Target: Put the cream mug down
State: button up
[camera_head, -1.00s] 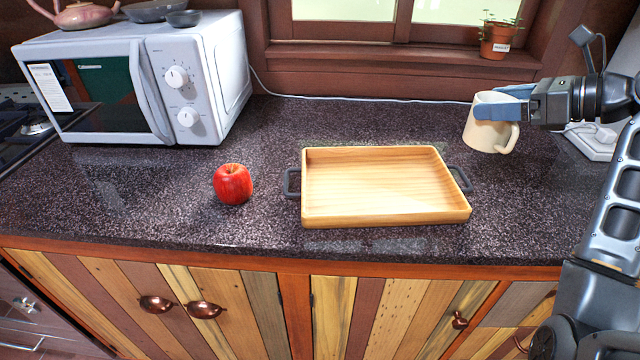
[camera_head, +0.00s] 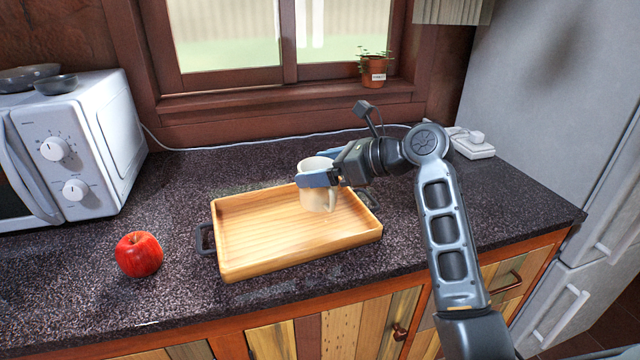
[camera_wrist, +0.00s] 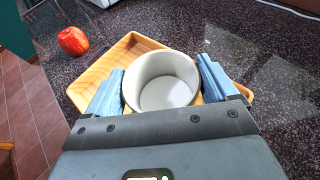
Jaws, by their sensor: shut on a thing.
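The cream mug (camera_head: 318,196) is upright in the head view, over the right back part of the wooden tray (camera_head: 245,262). My gripper (camera_head: 320,177) is shut on the mug from the right, with its blue fingers on either side near the rim. In the wrist view the mug (camera_wrist: 162,82) sits between the two fingers (camera_wrist: 160,88), its inside empty, with the tray (camera_wrist: 100,68) below and around it. I cannot tell whether the mug's base touches the tray floor. The tray is otherwise empty.
A red apple (camera_head: 139,254) stands left of the tray, and it also shows in the wrist view (camera_wrist: 73,41). A white microwave (camera_head: 85,150) is at the left. A potted plant (camera_head: 374,70) is on the windowsill.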

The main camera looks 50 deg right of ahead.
jog(key=shift+f, duration=1.8)
jog(key=shift+f, duration=0.1)
jog(key=o, duration=1.1)
jog(key=shift+o, duration=0.2)
jog(key=shift+s+d+r, duration=0.1)
jog(key=shift+s+r, duration=0.1)
jog(key=shift+s, duration=0.05)
jog(key=v, duration=1.1)
jog(key=shift+s, duration=0.3)
jog(key=shift+r, duration=0.1)
